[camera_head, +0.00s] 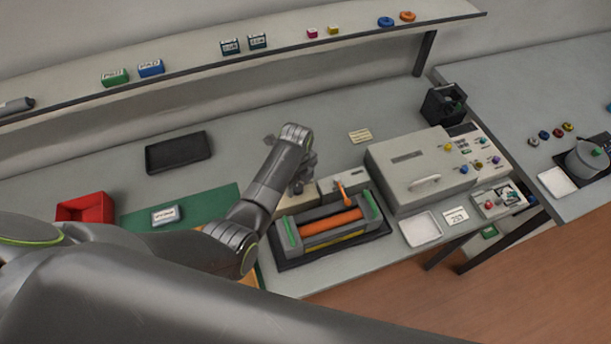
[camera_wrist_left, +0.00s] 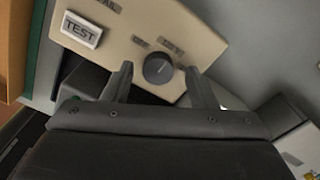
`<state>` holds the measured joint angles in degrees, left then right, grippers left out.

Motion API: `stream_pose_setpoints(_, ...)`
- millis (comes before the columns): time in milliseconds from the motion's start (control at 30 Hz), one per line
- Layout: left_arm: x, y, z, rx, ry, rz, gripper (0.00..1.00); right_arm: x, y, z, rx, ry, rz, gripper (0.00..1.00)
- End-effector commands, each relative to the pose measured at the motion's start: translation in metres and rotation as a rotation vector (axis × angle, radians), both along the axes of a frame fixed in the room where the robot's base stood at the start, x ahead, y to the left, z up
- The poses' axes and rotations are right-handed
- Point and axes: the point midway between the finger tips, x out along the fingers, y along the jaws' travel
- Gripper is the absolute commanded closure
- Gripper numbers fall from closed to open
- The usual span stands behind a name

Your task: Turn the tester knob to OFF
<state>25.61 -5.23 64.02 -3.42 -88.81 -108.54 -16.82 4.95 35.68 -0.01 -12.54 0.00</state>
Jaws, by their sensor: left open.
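The tester is a beige box (camera_wrist_left: 125,25) in the left wrist view, with a round dark knob (camera_wrist_left: 158,68) on its face. One small label above the knob appears to read OFF (camera_wrist_left: 140,41); another sits to its right, too blurred to read surely. A white plate marked TEST (camera_wrist_left: 81,30) is at the upper left. My left gripper (camera_wrist_left: 160,78) is open, one finger on each side of the knob, with gaps visible. I cannot tell where the knob points. In the head view my left gripper (camera_head: 298,182) is over the tester, which my arm mostly hides.
A black cradle with an orange roller (camera_head: 332,226) lies just in front of the tester. A box with an orange lever (camera_head: 343,187) and a large beige machine (camera_head: 415,165) stand to the right. A black tray (camera_head: 178,139) and red bin (camera_head: 86,209) are left.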

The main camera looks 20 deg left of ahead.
Motion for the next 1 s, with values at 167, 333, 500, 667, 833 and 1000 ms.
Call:
stream_pose_setpoints(167,-0.005,0.003,-0.006,0.000,0.001,-0.001,0.48,-0.014,0.003,-0.001,0.003,0.023,-0.005,0.64)
stream_pose_setpoints(333,-0.005,0.002,-0.006,0.000,0.000,-0.001,0.48,-0.012,0.010,-0.002,0.013,0.019,-0.007,0.64)
stream_pose_setpoints(500,-0.005,0.002,-0.006,0.000,0.000,-0.001,0.66,-0.011,0.012,-0.002,0.016,0.017,-0.008,0.64)
stream_pose_setpoints(667,-0.005,0.002,-0.006,0.000,0.001,-0.001,0.87,-0.007,0.010,-0.001,0.013,0.010,-0.006,0.64)
stream_pose_setpoints(833,-0.005,0.002,-0.006,-0.001,0.000,0.001,0.92,-0.004,0.006,-0.001,0.008,0.005,-0.004,0.64)
stream_pose_setpoints(1000,-0.005,0.002,-0.006,-0.001,0.000,0.026,0.92,-0.004,0.004,-0.001,0.005,0.006,-0.003,0.64)
